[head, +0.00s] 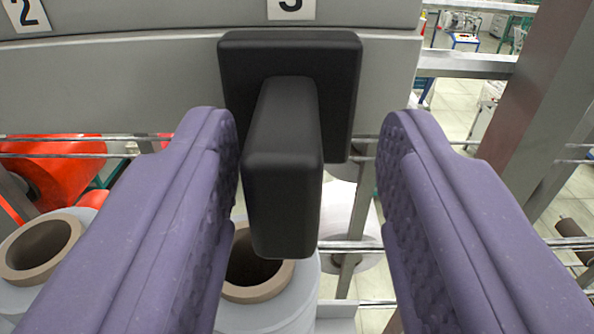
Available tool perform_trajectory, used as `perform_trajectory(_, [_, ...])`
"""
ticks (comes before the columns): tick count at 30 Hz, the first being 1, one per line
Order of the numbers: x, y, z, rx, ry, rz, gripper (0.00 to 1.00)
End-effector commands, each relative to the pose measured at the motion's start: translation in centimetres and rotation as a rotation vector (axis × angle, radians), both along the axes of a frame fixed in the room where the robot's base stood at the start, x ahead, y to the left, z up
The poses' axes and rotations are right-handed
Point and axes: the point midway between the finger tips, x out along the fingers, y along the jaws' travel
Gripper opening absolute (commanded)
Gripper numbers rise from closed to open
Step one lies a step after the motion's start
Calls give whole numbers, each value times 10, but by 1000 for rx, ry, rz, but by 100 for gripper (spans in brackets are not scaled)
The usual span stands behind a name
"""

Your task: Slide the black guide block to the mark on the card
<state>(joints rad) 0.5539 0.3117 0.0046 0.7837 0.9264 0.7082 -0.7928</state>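The black guide block (285,170) is at the centre of the head view, with a square back plate (345,85) against a grey rail panel and a handle sticking out toward me. My gripper (308,130) has purple padded fingers, one on each side of the handle. The fingers are open. The left finger is close to the handle, and a wider gap shows between the handle and the right finger. A white card (291,8) with a number, cut off by the top edge, sits above the block. Another card reading 2 (26,14) is at the top left.
The grey panel (130,85) runs across the upper left and ends right of the block. White bobbins with brown cores (42,248) stand below. Thin metal rods (345,246) cross behind. An orange-red object (60,165) is at left, and a metal post (545,90) at right.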

Motion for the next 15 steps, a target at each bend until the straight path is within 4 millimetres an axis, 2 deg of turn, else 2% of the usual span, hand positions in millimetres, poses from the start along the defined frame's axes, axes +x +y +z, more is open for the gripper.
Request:
perform_trajectory(8, [-2, 1, 0, 0, 0, 1, 45])
perform_trajectory(11, [-12, 0, -1, 0, -1, -1, 45])
perform_trajectory(15, [-39, -1, -3, 0, -2, -2, 45])
